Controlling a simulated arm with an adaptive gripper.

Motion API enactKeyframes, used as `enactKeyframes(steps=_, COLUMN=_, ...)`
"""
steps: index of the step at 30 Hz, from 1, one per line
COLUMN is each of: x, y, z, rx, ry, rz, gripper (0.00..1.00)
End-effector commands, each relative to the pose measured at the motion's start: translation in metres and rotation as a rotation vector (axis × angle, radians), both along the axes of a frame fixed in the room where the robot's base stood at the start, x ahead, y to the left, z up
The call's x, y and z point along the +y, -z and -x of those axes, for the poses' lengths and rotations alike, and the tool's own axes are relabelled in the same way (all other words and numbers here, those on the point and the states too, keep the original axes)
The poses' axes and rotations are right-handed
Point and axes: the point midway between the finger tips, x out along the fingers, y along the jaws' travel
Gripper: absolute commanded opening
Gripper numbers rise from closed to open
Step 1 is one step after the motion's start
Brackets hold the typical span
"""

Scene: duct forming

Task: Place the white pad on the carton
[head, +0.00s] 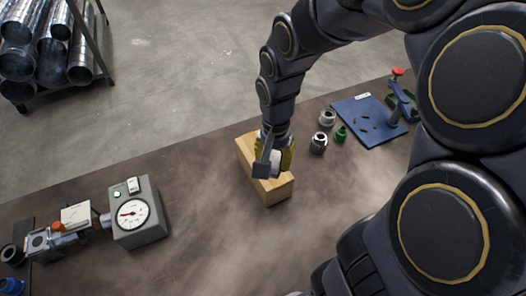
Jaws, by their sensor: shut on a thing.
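The carton (278,194) is a light brown box on the dark table near the middle of the head view. My gripper (269,165) is over the carton's top and hides part of it. It is shut on a small white thing, seemingly the white pad (276,161), which shows between the fingers. A yellowish part shows beside the fingers. I cannot tell whether the pad touches the carton's top.
A grey gauge box (147,225) and a small fixture with a cream block (75,215) stand at the left. Several fittings (319,142) and a blue plate (369,119) with a clamp lie at the right. Bare table surrounds the carton's front and left.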

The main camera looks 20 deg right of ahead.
Motion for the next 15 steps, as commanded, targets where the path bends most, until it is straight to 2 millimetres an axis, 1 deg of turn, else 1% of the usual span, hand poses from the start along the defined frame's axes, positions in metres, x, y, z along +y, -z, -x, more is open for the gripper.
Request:
enactKeyframes(steps=3, x=-0.006, y=0.013, z=-0.025, rx=0.002, ry=0.000, rz=-0.002, gripper=0.00)
enactKeyframes(steps=9, x=-0.016, y=0.032, z=-0.066, rx=0.004, ry=0.001, rz=-0.002, gripper=0.00)
enactKeyframes(steps=15, x=-0.023, y=0.066, z=-0.093, rx=0.004, ry=0.001, rz=-0.003, gripper=0.00)
